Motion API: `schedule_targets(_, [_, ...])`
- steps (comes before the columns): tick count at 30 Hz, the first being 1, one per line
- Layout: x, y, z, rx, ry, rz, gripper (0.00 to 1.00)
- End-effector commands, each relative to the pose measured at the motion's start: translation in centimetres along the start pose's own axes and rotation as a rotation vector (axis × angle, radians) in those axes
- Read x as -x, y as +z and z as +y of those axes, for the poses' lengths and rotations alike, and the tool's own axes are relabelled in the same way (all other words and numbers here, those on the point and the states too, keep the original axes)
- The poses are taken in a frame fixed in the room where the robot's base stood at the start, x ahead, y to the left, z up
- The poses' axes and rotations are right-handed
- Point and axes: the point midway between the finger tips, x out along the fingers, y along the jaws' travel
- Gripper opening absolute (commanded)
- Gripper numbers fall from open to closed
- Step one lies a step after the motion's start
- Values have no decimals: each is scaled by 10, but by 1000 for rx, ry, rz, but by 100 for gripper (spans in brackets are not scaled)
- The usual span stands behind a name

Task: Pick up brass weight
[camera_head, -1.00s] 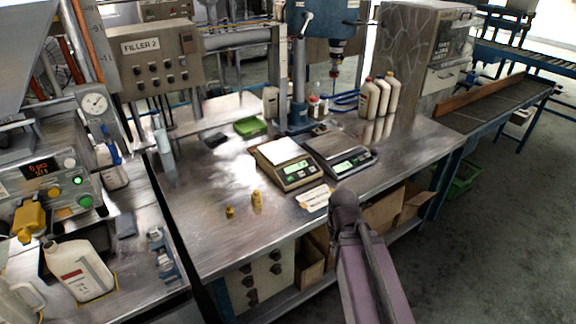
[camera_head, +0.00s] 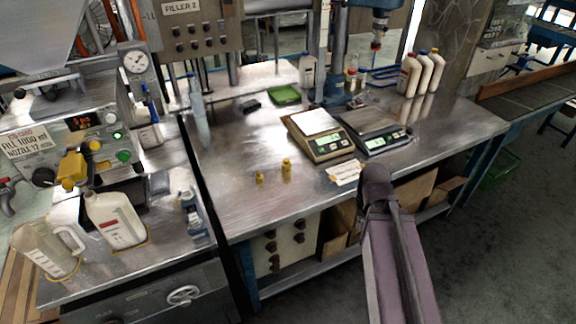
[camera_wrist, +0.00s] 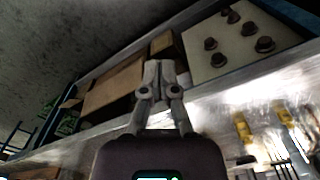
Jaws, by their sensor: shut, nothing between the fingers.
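Two small brass-coloured weights stand upright on the steel bench: a shorter one (camera_head: 260,177) and a taller one (camera_head: 286,166) to its right. They are left of the scales. In the wrist view, which looks upside down, two yellow pieces (camera_wrist: 242,127) (camera_wrist: 283,112) show at the right on the shiny bench top. My gripper (camera_wrist: 160,68) is shut and empty, seen against the open shelf under the bench's front edge. It is well apart from the weights. In the head view my arm is in front of the bench and I cannot make out the fingers.
Two scales (camera_head: 315,138) (camera_head: 374,131) stand right of the weights, with a paper label (camera_head: 343,172) before them. A green tray (camera_head: 284,95) and white bottles (camera_head: 411,75) stand farther back. The bench around the weights is clear. Cardboard boxes (camera_wrist: 112,95) fill the shelf below.

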Motion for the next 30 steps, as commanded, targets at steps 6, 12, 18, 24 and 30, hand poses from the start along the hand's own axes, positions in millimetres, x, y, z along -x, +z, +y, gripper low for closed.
schedule_targets(6, [0, 0, 0, 0, 0, 0, 0])
schedule_targets(12, [0, 0, 0, 0, 0, 0, 3])
schedule_targets(18, [0, 0, 0, 0, 0, 0, 57])
schedule_targets(24, [0, 0, 0, 0, 0, 0, 57])
schedule_targets(30, [0, 0, 0, 0, 0, 0, 57])
